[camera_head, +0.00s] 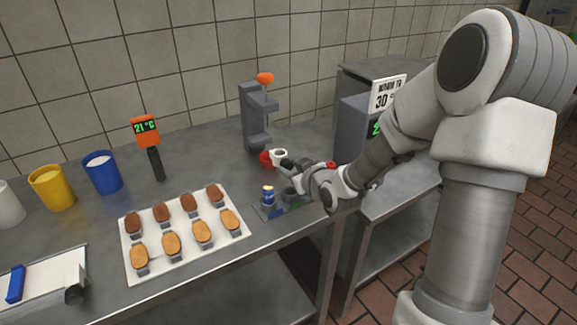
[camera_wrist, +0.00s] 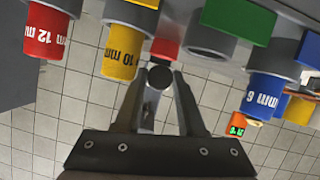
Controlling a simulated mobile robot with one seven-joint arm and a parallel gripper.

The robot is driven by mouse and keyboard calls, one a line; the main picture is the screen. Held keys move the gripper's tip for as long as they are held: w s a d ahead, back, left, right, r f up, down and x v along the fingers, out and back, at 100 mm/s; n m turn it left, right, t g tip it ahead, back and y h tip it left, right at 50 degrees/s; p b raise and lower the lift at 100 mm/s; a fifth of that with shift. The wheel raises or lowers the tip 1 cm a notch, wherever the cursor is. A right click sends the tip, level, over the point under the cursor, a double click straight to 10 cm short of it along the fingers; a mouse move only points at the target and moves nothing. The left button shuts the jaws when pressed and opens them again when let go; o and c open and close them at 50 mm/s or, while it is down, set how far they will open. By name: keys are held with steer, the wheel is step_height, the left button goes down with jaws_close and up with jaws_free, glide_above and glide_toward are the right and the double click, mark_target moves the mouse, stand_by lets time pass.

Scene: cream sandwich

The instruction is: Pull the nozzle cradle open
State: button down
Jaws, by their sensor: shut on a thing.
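My gripper (camera_head: 287,165) reaches in from the right, low over the worktop in front of the grey stand. In the wrist view its two fingers (camera_wrist: 160,78) are closed on a dark round knob (camera_wrist: 160,75), seen end-on. The knob appears to belong to the nozzle cradle, but its join is hidden. Around it hang a red 12 mm nozzle (camera_wrist: 47,32), a yellow 10 mm nozzle (camera_wrist: 122,50) and a blue 6 mm nozzle (camera_wrist: 264,95), with upside-down labels. A small blue nozzle piece (camera_head: 268,195) stands near the gripper in the head view.
The grey stand (camera_head: 254,125) with an orange knob is behind my gripper. A white tray (camera_head: 190,262) of brown and golden cakes lies left. Yellow (camera_head: 52,190) and blue (camera_head: 103,175) cups stand farther left. A grey machine (camera_head: 352,125) is at right. The worktop's front edge is close.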

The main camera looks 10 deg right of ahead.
steer(key=c, duration=0.5)
jaws_free()
steer(key=shift+s, duration=0.1)
